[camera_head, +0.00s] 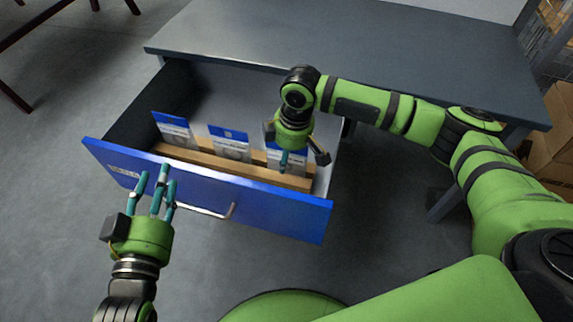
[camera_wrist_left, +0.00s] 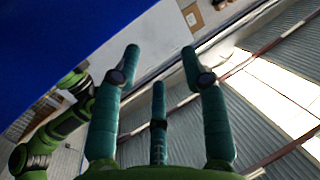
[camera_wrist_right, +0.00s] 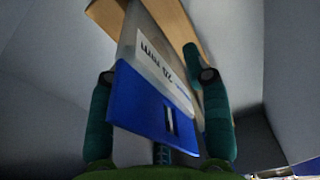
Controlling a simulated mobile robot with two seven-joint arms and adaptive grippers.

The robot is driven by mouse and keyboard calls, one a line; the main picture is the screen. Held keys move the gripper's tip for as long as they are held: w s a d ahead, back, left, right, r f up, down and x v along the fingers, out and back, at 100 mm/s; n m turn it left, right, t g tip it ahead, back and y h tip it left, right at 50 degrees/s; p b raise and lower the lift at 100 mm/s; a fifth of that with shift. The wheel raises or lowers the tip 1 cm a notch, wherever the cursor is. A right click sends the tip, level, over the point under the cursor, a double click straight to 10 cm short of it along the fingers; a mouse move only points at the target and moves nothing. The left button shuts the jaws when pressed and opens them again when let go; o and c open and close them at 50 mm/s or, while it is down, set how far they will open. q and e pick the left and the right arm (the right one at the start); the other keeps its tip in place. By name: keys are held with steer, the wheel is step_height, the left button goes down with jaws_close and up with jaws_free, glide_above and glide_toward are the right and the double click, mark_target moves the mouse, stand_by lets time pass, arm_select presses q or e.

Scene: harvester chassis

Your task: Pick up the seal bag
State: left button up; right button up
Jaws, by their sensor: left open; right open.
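Several small seal bags with blue tops and white labels stand in a row in the open drawer: a left bag (camera_head: 174,128), a middle bag (camera_head: 230,145) and a right bag (camera_head: 287,154). My right gripper (camera_head: 303,160) is open, pointing down at the right bag and partly covering it. In the right wrist view, a bag (camera_wrist_right: 150,98) with a blue end and a label that seems to read "20 mm" lies between the spread fingers. I cannot tell whether they touch it. My left gripper (camera_head: 155,182) is open and empty by the drawer front; its spread fingers also show in the left wrist view (camera_wrist_left: 160,60).
The blue drawer front (camera_head: 265,208) has a metal handle (camera_head: 232,210). Wooden strips (camera_head: 240,172) run across the drawer beside the bags. The grey tabletop (camera_head: 400,50) above is clear. Cardboard boxes (camera_head: 548,145) stand at the right.

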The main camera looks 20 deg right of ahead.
steer(key=shift+f, duration=0.25)
jaws_close()
arm_select(q)
steer(key=shift+d+r+t, duration=0.15)
steer(key=shift+r+t, duration=0.15)
steer(key=shift+r, duration=0.3)
steer(key=shift+f, duration=0.1)
arm_select(e)
steer(key=shift+r, duration=0.15)
step_height(320, 180, up, 4)
steer(key=shift+r+p, duration=0.25)
steer(key=shift+p, duration=0.7)
step_height(320, 180, up, 5)
steer(key=shift+p, duration=0.9)
arm_select(q)
steer(key=s+a+f+g+y, duration=0.2)
steer(key=s+a+f+g, duration=0.2)
steer(key=s+f+g, duration=0.2)
steer(key=s+a+f+n+g+y, duration=0.1)
steer(key=s+a+f+g, duration=0.3)
steer(key=f, duration=0.6)
steer(key=shift+s+f+n+g+y, duration=0.35)
steer(key=shift+s+g+y, duration=0.25)
steer(key=shift+s+g, duration=0.65)
arm_select(e)
steer(key=shift+r, duration=0.1)
